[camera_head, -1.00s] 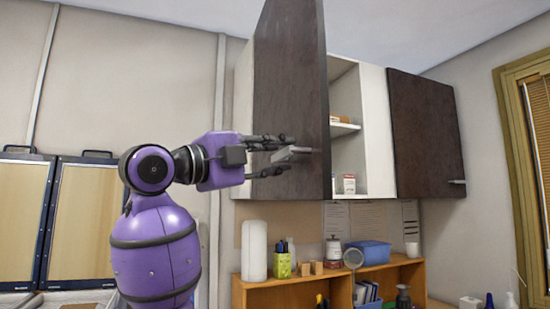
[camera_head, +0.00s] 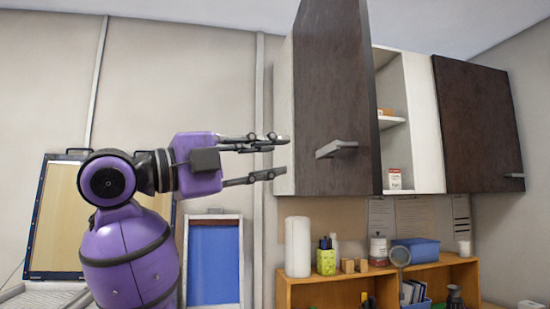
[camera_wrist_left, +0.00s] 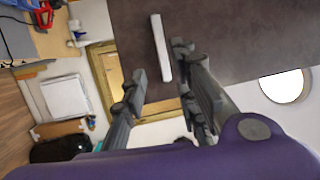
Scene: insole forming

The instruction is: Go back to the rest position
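My left gripper (camera_head: 283,157) is open and empty, its fingers spread apart and pointing right in the head view. It is to the left of the open dark cabinet door (camera_head: 330,95), clear of the door's grey handle (camera_head: 337,149). In the left wrist view the handle (camera_wrist_left: 161,48) shows beyond the finger tips on the dark door (camera_wrist_left: 220,35), with nothing between the fingers. My right gripper is in neither view.
The wall cabinet has a second, closed dark door (camera_head: 478,120). Its open part shows a shelf (camera_head: 391,121) and a small box (camera_head: 394,179). Below stands a wooden shelf unit (camera_head: 300,292) with a white cylinder (camera_head: 297,247), a green pen cup (camera_head: 326,262) and a blue bin (camera_head: 416,249).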

